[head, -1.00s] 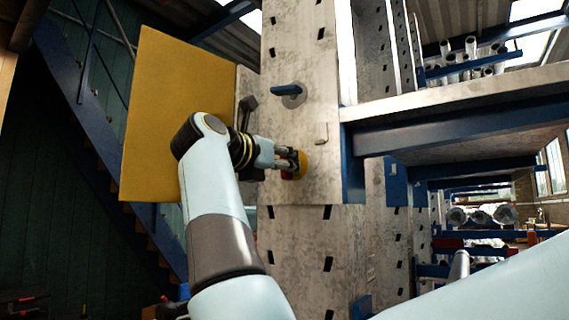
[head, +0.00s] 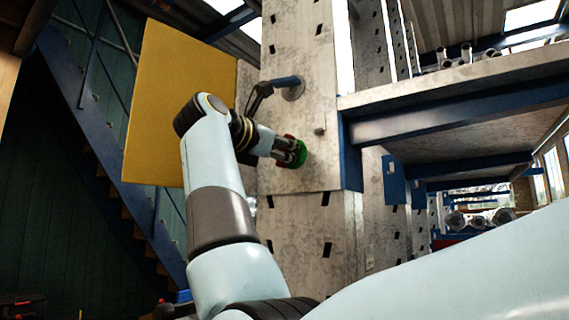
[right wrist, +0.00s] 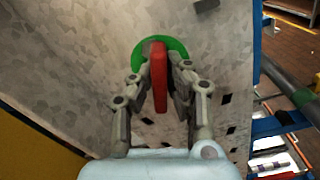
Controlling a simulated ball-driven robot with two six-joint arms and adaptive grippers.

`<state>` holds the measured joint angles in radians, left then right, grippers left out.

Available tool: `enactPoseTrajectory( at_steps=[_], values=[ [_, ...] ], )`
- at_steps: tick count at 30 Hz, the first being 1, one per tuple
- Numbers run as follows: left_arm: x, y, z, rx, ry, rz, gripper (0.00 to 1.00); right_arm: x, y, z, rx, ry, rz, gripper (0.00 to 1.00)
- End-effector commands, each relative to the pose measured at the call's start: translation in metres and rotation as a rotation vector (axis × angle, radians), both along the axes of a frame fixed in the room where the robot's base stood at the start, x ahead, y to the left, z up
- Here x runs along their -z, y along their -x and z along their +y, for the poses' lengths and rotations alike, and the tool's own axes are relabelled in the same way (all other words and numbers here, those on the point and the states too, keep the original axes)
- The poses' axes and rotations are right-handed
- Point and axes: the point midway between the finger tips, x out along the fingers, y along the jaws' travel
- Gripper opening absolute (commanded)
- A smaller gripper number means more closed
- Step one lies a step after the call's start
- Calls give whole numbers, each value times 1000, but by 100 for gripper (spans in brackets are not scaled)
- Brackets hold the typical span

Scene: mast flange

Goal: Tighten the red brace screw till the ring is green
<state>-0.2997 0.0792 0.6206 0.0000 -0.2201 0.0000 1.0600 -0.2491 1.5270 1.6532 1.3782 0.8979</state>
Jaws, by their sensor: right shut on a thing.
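The red brace screw shows in the right wrist view as an upright red wing handle (right wrist: 158,76). Behind it is a green ring (right wrist: 178,50) on the grey metal plate. In the head view the ring (head: 301,153) is also green, on the plate (head: 312,112) of the mast. My right gripper (head: 291,150) is at the screw, its fingers closed on the red handle from both sides; it also shows in the right wrist view (right wrist: 158,82). The fingers partly cover the screw in the head view. My left gripper is not in view.
A small peg (head: 320,130) stands to the right. A yellow panel (head: 175,105) is behind my arm. A grey shelf with a blue beam (head: 450,118) juts out at the right.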

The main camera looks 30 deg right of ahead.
Motion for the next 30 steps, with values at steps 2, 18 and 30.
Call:
enactPoseTrajectory(
  at_steps=[2,18,30],
  values=[
    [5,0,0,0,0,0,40,2,0,0,-1,-14,-30,0],
    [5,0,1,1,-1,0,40,1,1,3,-1,-17,-34,38],
    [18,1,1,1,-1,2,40,2,18,44,-1,-17,-33,38]
  ],
)
